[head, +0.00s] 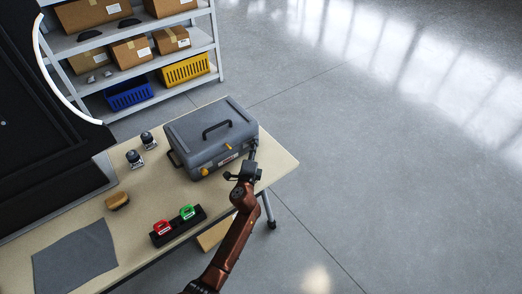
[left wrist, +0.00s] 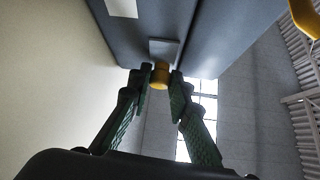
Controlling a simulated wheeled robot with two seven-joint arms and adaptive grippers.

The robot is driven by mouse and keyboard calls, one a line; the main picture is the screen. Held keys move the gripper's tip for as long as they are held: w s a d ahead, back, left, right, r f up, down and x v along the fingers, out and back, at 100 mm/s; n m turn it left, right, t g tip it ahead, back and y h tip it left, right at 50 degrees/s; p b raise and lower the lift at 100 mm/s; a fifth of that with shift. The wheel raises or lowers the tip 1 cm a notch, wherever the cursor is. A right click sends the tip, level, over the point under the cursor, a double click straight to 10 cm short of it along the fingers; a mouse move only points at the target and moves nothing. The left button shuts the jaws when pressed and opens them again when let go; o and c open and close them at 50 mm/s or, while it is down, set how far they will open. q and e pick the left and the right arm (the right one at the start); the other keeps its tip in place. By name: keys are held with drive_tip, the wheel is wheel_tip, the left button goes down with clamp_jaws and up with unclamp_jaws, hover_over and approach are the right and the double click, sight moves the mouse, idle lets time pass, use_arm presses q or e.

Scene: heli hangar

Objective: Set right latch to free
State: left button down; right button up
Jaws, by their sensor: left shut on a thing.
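A grey hard case (head: 205,125) with a black top handle sits shut at the right part of the table. Its left latch (head: 204,171) is yellow and shows on the front face. My left gripper (head: 246,168) is at the right end of that front face and covers the right latch in the head view. In the left wrist view, the yellow right latch (left wrist: 160,70) is between the fingertips of my left gripper (left wrist: 161,78), which is shut on it. A grey plate is just behind it. The latch's exact setting is hard to tell. My right gripper is in neither view.
The beige table (head: 145,205) also holds a black tray (head: 180,228) with red and green-handled items, two small dark-topped objects (head: 147,140), a brown brush-like object (head: 117,201) and a grey cloth (head: 75,262). Shelves (head: 140,95) stand behind. The floor at right is clear.

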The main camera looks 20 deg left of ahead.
use_arm(q)
drive_tip(key=shift+d+r, duration=0.1)
drive_tip(key=shift+d, duration=0.05)
drive_tip(key=c, duration=2.2)
unclamp_jaws()
drive_tip(key=shift+c, duration=0.2)
drive_tip(key=o, duration=0.3)
drive_tip(key=shift+w, duration=0.15)
drive_tip(key=shift+o, duration=0.9)
drive_tip(key=shift+s, duration=0.25)
drive_tip(key=v, duration=1.1)
drive_tip(key=shift+s, duration=0.3)
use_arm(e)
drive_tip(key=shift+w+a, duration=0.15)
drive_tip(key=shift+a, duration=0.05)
